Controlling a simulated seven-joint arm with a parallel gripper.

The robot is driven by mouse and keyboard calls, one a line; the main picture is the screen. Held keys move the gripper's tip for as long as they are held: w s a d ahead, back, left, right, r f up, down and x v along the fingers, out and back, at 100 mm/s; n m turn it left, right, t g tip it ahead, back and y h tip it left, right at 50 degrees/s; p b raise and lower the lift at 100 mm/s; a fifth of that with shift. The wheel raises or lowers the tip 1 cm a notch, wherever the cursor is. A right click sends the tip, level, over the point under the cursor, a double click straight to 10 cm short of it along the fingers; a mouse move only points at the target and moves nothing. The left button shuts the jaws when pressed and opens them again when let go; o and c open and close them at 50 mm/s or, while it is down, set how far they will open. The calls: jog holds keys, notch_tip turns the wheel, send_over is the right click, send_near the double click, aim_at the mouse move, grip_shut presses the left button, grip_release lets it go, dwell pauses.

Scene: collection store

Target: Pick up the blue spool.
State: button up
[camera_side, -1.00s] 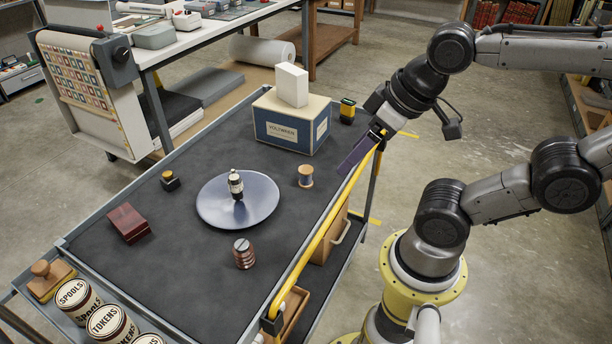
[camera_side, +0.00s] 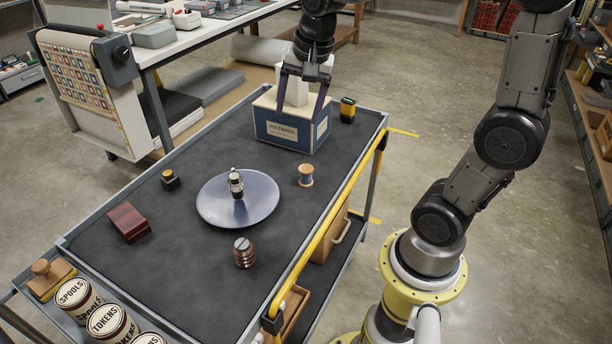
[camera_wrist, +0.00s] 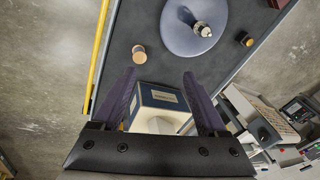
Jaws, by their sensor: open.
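The blue spool (camera_side: 306,178) stands upright on the dark cart top, just in front of the box's right end. It has pale wooden ends and a blue-grey middle. In the wrist view the spool (camera_wrist: 139,55) lies ahead of my fingertips, left of centre. My gripper (camera_side: 298,115) is open and empty, pointing down over the blue and cream box (camera_side: 285,133). Its fingers (camera_wrist: 159,74) spread to either side of the box in the wrist view. I cannot tell how far above the box they are. The spool is apart from the gripper.
A white block (camera_side: 296,90) on the box shows between my fingers. A round plate (camera_side: 215,208) holds a small bottle-like piece (camera_side: 236,184). A ribbed copper-coloured piece (camera_side: 243,254), a red box (camera_side: 128,222) and yellow-and-black items (camera_side: 347,110) stand around. The yellow rail (camera_side: 330,238) edges the cart.

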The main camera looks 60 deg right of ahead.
jog(key=w+d+f+m+g, duration=0.2)
jog(key=w+d+f, duration=0.1)
jog(key=d+f, duration=0.2)
jog(key=m+g, duration=0.1)
send_over(306, 168)
notch_tip(306, 168, down, 6)
jog(key=shift+y, duration=0.3)
notch_tip(306, 168, down, 7)
jog(key=shift+w+f, duration=0.1)
jog(key=shift+f, duration=2.8)
grip_shut()
jog(key=shift+r, duration=0.1)
